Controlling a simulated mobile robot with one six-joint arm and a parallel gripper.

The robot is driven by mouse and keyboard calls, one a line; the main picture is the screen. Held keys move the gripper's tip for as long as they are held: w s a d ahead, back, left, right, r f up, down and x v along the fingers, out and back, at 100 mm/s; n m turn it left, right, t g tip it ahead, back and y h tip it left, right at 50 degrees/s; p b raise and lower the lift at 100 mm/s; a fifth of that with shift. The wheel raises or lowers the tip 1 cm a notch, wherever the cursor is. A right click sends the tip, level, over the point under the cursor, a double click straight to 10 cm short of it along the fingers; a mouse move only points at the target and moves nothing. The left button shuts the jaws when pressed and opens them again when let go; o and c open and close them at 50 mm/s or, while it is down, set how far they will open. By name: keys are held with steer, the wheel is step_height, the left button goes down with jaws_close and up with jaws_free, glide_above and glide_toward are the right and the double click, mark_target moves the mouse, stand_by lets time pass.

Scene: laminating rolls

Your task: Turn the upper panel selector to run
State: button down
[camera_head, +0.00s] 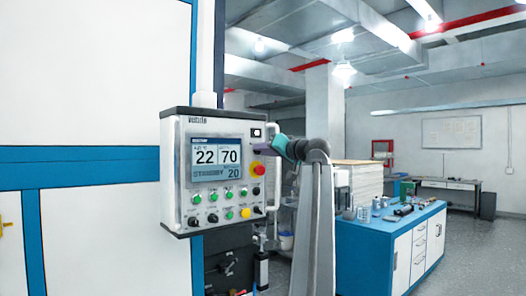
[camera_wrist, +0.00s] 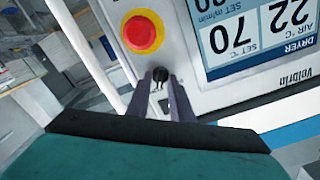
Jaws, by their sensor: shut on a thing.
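The grey control panel (camera_head: 176,170) hangs beside the white and blue machine. The upper selector (camera_head: 257,132) is a small black knob on a light plate at the panel's upper right, above the red emergency stop (camera_head: 258,169). In the wrist view, which is upside down, the selector's black knob (camera_wrist: 160,74) sits between my fingertips. My gripper (camera_wrist: 161,82) is shut on it; the fingers lie on either side. In the head view my gripper (camera_head: 258,150) reaches in from the right. The knob's marks are too small to read.
The panel screen (camera_head: 216,160) shows 22, 70 and STANDBY 20. The emergency stop (camera_wrist: 142,32) is close to my fingers in the wrist view. Below the screen are several green, black and yellow controls.

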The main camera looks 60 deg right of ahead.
stand_by(0.3)
steer(key=c, duration=1.9)
jaws_free()
steer(key=shift+o, duration=0.2)
steer(key=shift+s, duration=0.15)
steer(key=b+v, duration=0.3)
steer(key=v, duration=1)
steer(key=shift+s+a, duration=0.2)
steer(key=shift+s, duration=0.05)
